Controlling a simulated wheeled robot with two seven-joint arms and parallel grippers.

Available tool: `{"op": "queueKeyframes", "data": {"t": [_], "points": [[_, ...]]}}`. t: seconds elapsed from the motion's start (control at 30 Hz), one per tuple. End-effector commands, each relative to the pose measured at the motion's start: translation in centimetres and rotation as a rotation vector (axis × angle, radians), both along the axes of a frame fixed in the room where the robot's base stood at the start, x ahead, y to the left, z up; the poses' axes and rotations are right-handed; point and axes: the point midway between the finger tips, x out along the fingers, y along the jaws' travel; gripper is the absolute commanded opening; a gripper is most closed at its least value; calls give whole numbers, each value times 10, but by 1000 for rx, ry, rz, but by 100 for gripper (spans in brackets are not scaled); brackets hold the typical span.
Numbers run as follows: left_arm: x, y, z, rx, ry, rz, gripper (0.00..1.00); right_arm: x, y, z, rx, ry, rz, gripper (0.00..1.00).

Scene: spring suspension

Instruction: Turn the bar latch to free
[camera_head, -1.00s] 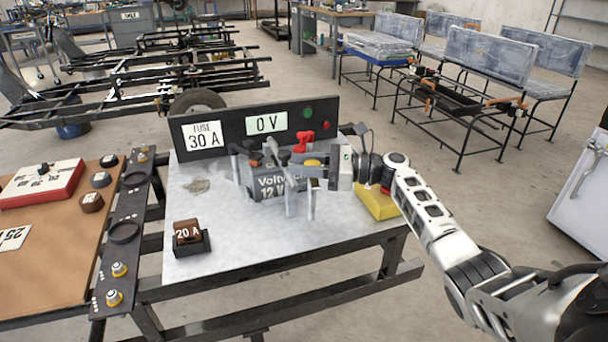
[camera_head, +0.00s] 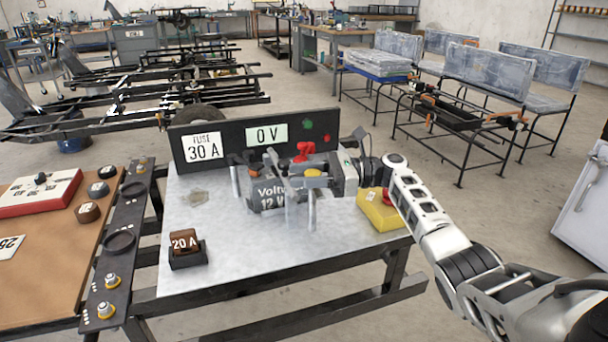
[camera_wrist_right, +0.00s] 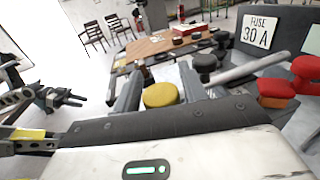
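The battery (camera_head: 268,194), marked 12 V, stands on the metal bench top. A grey bar (camera_wrist_right: 242,72) with a black knob (camera_wrist_right: 205,64) shows beyond my right fingers in the right wrist view; I cannot tell for certain that it is the bar latch. My right gripper (camera_wrist_right: 160,84) is open, its fingers on either side of a round yellow cap (camera_wrist_right: 160,95); contact is unclear. In the head view the yellow cap (camera_head: 313,173) is partly hidden by the gripper. Dark jaw-like parts (camera_wrist_right: 65,98) at the wrist view's left edge look like my left gripper, state unclear.
A red handle (camera_head: 304,150) stands close behind the yellow cap. A black panel (camera_head: 225,146) reading FUSE 30 A and 0 V rises behind the battery. A yellow block (camera_head: 380,210) lies at right, a 20 A fuse (camera_head: 186,243) at front left.

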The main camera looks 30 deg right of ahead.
Motion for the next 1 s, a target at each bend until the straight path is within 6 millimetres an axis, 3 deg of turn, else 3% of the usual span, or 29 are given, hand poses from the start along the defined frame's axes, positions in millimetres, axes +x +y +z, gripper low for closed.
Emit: {"op": "queueKeyframes", "data": {"t": [0.33,0.47,1.0], "points": [[0,0,0,-2,-2,1,36,0,-1,0,0,0,-2,53],[0,0,1,-1,-3,1,36,-5,-11,0,0,1,-4,53],[-1,-2,-10,-5,17,-4,36,-60,-117,-1,0,0,-4,53]]}}
